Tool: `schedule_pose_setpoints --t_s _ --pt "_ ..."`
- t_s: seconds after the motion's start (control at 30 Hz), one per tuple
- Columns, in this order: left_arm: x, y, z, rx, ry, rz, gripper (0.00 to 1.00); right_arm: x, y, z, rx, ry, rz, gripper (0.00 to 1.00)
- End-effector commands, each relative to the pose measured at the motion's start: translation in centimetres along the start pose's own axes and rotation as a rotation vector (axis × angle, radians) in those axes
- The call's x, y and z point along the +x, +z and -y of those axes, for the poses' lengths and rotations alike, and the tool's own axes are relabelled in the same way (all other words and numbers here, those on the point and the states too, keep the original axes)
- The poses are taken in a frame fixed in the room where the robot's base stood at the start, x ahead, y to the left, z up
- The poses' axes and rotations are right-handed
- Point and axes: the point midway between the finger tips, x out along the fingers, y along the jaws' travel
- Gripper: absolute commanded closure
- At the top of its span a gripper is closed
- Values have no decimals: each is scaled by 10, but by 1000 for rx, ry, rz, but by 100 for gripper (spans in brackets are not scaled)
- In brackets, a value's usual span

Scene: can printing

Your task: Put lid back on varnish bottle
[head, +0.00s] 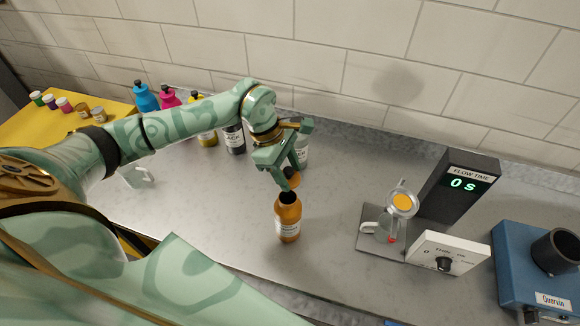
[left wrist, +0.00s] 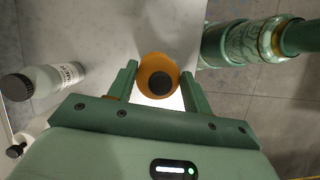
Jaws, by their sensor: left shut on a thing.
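The orange varnish bottle (head: 288,222) stands upright on the grey counter with a white label and a dark neck at its top. My left gripper (head: 290,176) is just above it, shut on the small orange and dark lid (head: 292,179). The lid is close over the bottle's neck; I cannot tell whether they touch. In the left wrist view an orange round shape with a dark centre (left wrist: 159,80) shows between the fingers, and I cannot tell how much of it is lid and how much bottle. My right gripper is not in view.
A white bottle (head: 302,150) stands behind my gripper, with several coloured bottles (head: 168,98) further left. To the right are a flow cup on its stand (head: 402,204), a flow-time display (head: 462,190) and a blue device (head: 520,270). The counter between is clear.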

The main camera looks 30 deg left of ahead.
Motion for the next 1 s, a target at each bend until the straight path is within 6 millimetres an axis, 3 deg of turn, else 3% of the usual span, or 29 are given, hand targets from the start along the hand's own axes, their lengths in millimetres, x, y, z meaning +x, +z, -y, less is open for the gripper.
schedule_pose_setpoints --t_s 0.2,0.37,1.0 --pt "3 -5 1 136 -55 1 71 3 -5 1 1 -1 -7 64" --pt "8 -7 2 152 -62 1 71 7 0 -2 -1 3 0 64" --pt "61 -30 2 151 -60 -1 71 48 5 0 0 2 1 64"
